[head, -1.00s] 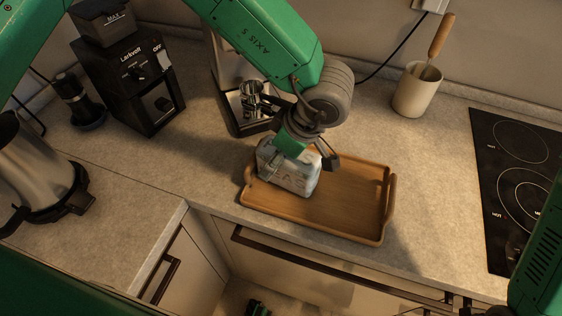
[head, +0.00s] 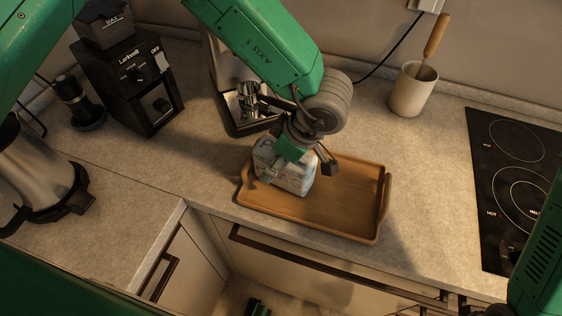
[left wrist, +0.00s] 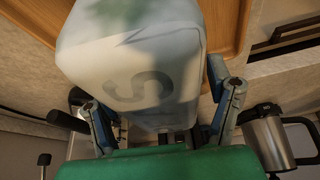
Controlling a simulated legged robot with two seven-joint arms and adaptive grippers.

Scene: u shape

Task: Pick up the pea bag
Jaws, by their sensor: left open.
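The pea bag (head: 287,177), a pale whitish pack, stands at the left end of the wooden tray (head: 335,208). In the left wrist view the pea bag (left wrist: 140,75) fills the upper middle, with grey lettering and a greenish patch. My left gripper (head: 300,166) is over the bag, its fingers apart. In the left wrist view one finger of the left gripper (left wrist: 160,108) is on each side of the bag; whether they touch it I cannot tell. Part of the bag is hidden behind the gripper in the head view. My right gripper is not clearly visible.
A coffee machine (head: 226,100) stands just behind the tray, close to my left arm. A black grinder (head: 135,85) is at the left, a utensil cup (head: 413,90) behind right and a black cooktop (head: 515,165) at the right. The tray's right part is empty.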

